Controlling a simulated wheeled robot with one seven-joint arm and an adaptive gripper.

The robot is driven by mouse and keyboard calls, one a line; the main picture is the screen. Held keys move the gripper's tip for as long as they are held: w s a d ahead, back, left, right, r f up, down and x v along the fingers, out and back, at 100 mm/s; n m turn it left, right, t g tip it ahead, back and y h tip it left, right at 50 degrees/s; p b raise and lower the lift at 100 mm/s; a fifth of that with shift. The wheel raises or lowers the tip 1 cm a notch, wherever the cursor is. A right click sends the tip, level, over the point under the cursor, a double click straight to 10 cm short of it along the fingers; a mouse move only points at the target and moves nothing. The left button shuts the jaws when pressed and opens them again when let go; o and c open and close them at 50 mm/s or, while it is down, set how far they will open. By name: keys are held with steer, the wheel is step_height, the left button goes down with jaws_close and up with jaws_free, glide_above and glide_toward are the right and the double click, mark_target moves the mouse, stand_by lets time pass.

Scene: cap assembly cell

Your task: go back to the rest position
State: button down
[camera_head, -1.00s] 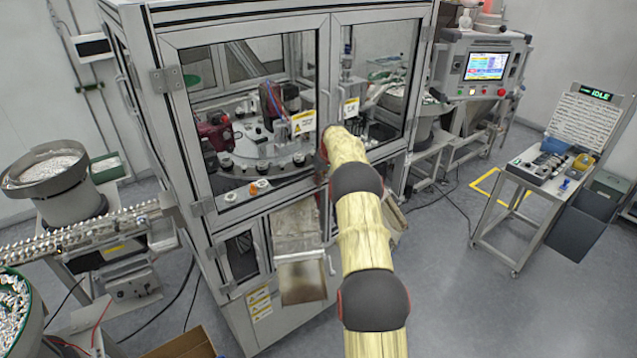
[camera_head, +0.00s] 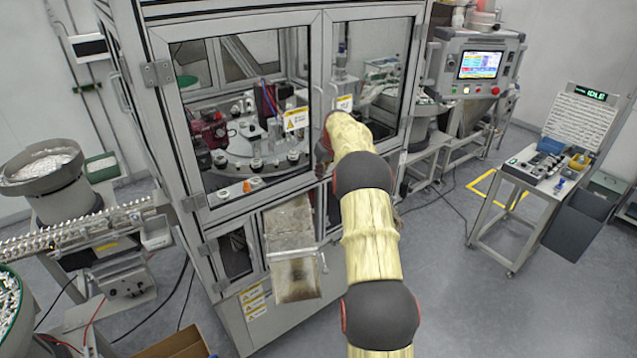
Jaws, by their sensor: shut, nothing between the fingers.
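My arm (camera_head: 368,215) rises from the bottom of the picture, right of centre, and reaches toward the front of the enclosed assembly machine (camera_head: 232,205). Its far end bends down near the right-hand door. My gripper does not show; it is hidden by or beyond the last visible arm link, so its jaws cannot be seen.
The machine's glass doors stand in front of a round table (camera_head: 240,172) with fixtures. A metal chute (camera_head: 290,235) juts out below, left of my arm. A bowl feeder (camera_head: 45,180) is at left, a control cart (camera_head: 540,175) at right. Floor (camera_head: 455,290) at lower right is clear.

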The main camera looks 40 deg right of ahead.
steer(key=v, duration=0.4)
steer(key=shift+s+d, duration=0.1)
steer(key=shift+s, duration=0.15)
steer(key=shift+r, duration=0.1)
